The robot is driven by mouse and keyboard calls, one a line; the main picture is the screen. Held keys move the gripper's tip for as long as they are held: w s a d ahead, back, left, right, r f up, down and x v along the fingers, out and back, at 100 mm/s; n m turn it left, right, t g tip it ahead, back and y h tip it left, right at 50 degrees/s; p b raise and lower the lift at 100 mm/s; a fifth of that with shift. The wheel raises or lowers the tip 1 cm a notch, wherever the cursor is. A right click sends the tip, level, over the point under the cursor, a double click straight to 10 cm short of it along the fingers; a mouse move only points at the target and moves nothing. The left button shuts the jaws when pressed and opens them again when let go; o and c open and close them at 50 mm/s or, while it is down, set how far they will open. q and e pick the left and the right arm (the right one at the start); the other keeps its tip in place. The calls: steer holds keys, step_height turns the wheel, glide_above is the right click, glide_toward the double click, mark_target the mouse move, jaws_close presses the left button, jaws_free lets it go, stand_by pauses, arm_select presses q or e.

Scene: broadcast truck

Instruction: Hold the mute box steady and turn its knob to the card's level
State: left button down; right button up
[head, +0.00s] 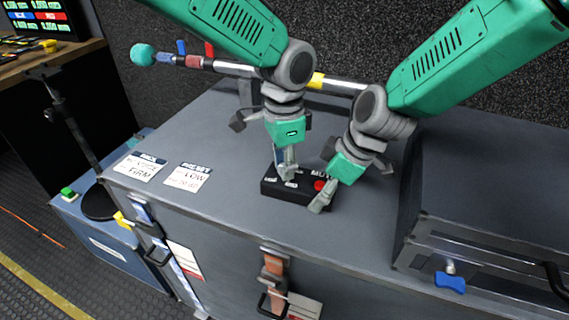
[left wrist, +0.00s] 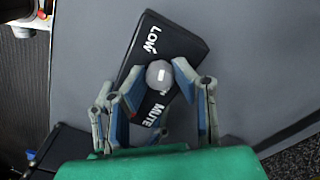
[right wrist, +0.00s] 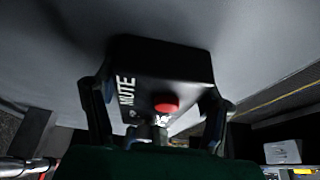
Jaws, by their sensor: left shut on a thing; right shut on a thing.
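The black mute box (head: 268,188) lies on the grey case top, with a red button (head: 320,185) at its right end. It also shows in the left wrist view (left wrist: 185,40) and right wrist view (right wrist: 170,60). My right gripper (head: 330,187) is shut on the box's button end, one finger along each side (right wrist: 155,110). My left gripper (head: 285,168) comes from above, shut on the round grey knob (left wrist: 160,75), which has a pale mark. LOW and MUTE are readable beside the knob; its exact setting is unclear. The preset card (head: 188,177) reads LOW.
Another card (head: 140,168) reading FIRM lies left of the preset card. A microphone (head: 143,55) on a long pole lies behind my arms. A raised grey case (head: 480,220) stands at right.

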arm_select(q)
steer(key=n, duration=0.5)
steer(key=shift+w, duration=0.1)
steer(key=shift+n, duration=0.3)
stand_by(0.4)
steer(key=c, duration=1.3)
jaws_free()
steer(key=shift+r, duration=0.1)
step_height(320, 180, up, 12)
steer(key=shift+f, duration=0.1)
